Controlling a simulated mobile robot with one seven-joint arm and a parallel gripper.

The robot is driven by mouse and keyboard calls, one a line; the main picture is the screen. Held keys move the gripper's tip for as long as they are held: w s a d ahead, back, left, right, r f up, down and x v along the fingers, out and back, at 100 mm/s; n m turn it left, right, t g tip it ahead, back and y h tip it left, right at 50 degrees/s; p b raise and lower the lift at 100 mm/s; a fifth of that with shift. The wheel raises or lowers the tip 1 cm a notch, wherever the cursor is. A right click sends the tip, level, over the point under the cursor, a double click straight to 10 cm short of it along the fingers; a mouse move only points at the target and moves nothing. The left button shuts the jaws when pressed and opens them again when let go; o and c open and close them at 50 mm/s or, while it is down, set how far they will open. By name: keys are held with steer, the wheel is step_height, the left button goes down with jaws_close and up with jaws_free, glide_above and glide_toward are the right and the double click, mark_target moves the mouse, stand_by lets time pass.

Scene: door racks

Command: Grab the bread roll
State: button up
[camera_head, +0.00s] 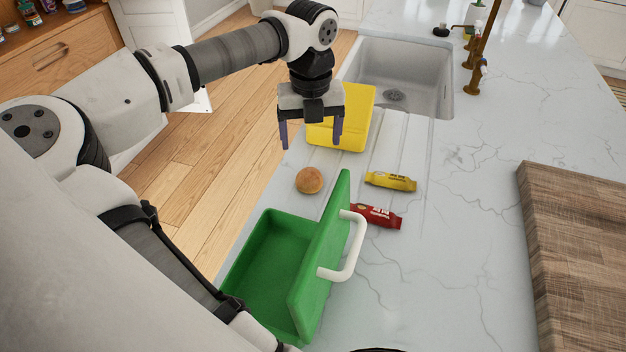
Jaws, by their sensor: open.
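The bread roll (309,180) is small, round and golden brown. It lies on the white marble counter, between the green box and the yellow box. My gripper (311,142) points down above the counter edge, in front of the yellow box in the picture. Its two dark fingers are apart with nothing between them. The roll appears just below the fingers in the picture, apart from them. The exact height of the gripper over the counter is hard to tell.
A green box (262,262) with a raised lid and white handle stands near. A yellow box (357,112) stands behind. A yellow packet (390,181) and red packet (377,216) lie right of the roll.

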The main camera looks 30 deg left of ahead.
mark_target(309, 171)
step_height(309, 171, down, 6)
steer(key=shift+f+b, duration=0.1)
steer(key=shift+b, duration=1.15)
step_height(309, 171, down, 5)
steer(key=shift+a+f+b, duration=0.1)
steer(key=shift+a+b, duration=0.05)
steer(key=shift+b, duration=0.75)
steer(key=c, duration=1.1)
